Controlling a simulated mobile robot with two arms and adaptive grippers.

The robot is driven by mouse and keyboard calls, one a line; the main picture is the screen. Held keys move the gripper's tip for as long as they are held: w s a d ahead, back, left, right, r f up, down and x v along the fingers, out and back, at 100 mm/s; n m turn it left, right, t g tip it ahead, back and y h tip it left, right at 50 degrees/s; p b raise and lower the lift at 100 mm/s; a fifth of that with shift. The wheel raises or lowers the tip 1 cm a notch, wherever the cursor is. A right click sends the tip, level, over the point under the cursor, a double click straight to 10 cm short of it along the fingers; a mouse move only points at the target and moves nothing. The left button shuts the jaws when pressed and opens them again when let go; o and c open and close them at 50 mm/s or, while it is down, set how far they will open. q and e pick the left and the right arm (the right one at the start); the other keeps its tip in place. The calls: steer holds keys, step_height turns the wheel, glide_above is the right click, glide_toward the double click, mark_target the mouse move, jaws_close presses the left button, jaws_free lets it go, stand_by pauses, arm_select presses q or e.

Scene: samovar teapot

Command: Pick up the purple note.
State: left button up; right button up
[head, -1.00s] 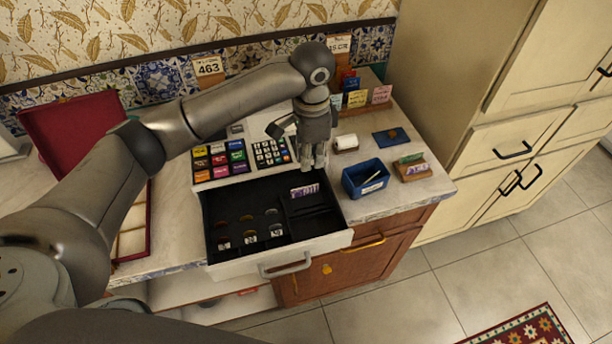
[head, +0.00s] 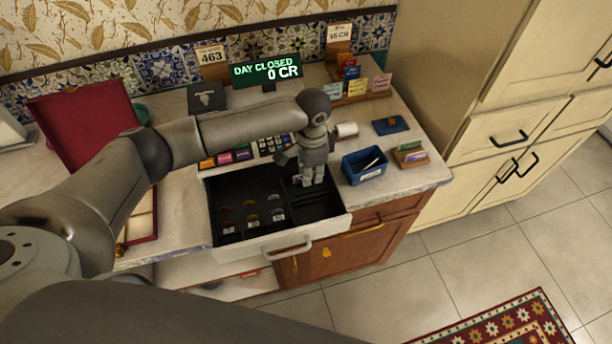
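The open cash drawer (head: 228,191) has a black tray with several compartments. The purple note lies in its back right compartment and is mostly hidden by my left gripper; only a small purple-white bit (head: 297,180) shows beside the fingers. My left gripper (head: 312,183) points down into that compartment, right at the note. Its fingers look close together, and I cannot tell whether they are open or shut on the note. My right gripper is not in view.
A blue bin (head: 364,173) stands right of the drawer, with a small wooden holder (head: 411,160) with notes beside it. A display (head: 267,72) reads "DAY CLOSED 0 CR". A red box (head: 83,122) stands open at the left. Coins lie in the drawer's left compartments.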

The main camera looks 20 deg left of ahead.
arm_select(q)
jaws_close()
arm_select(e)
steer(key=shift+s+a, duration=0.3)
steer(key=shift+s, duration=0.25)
arm_select(q)
steer(key=shift+r, duration=0.1)
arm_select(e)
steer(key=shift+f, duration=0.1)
arm_select(q)
steer(key=shift+r, duration=0.6)
steer(key=s+d+r+p, duration=0.1)
steer(key=s+d+r, duration=0.3)
steer(key=s+r, duration=0.2)
steer(key=s+d+r+p, duration=0.2)
steer(key=s+r, duration=0.3)
steer(key=r, duration=0.5)
steer(key=shift+s+d+r, duration=0.3)
steer(key=shift+s+d, duration=0.05)
steer(key=shift+d, duration=0.55)
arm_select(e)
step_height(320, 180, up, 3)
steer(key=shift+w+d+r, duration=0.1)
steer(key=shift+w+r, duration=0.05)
